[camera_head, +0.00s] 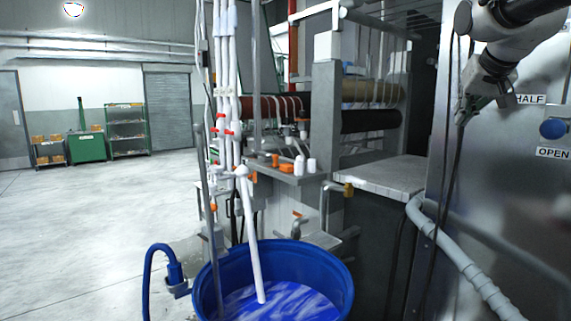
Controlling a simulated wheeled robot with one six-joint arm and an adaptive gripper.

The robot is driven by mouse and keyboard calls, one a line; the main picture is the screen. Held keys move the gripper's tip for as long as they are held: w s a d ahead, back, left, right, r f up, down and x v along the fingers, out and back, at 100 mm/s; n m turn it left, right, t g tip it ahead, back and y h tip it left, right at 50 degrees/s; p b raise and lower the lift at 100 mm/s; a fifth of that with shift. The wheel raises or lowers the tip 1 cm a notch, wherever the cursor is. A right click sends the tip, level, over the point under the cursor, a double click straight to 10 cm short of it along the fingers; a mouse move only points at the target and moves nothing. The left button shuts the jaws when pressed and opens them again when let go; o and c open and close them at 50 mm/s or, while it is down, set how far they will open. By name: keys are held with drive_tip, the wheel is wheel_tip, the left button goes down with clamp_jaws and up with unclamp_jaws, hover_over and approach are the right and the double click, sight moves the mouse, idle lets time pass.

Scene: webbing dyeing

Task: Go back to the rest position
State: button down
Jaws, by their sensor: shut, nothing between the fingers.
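My gripper (461,119) is at the upper right, at the end of my grey arm that reaches in from the top right corner. Its fingers point down and to the left and are shut with nothing between them. It hangs in front of the metal cabinet (530,190), left of the blue knob (553,129) and apart from it. Labels HALF (530,99) and OPEN (554,153) show on the cabinet. Part of the HALF label's left side is hidden by the gripper.
A blue tub (335,263) of blue liquid stands low in the middle, with a white pipe (252,240) reaching into it. A grey counter (375,176) and a ribbed hose (470,270) lie near the cabinet. The floor (90,220) at left is clear.

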drive_tip(key=s+a+f+n+g, duration=0.1)
drive_tip(key=s+a+f+g, duration=0.1)
drive_tip(key=s+f, duration=0.9)
drive_tip(key=s+a+f+n+g+y, duration=0.1)
drive_tip(key=s+a+f+n+g, duration=0.1)
drive_tip(key=s+f, duration=0.9)
drive_tip(key=shift+s+a+f+g+y, duration=0.25)
drive_tip(key=shift+s+a+g+y, duration=0.05)
drive_tip(key=shift+s+g, duration=0.3)
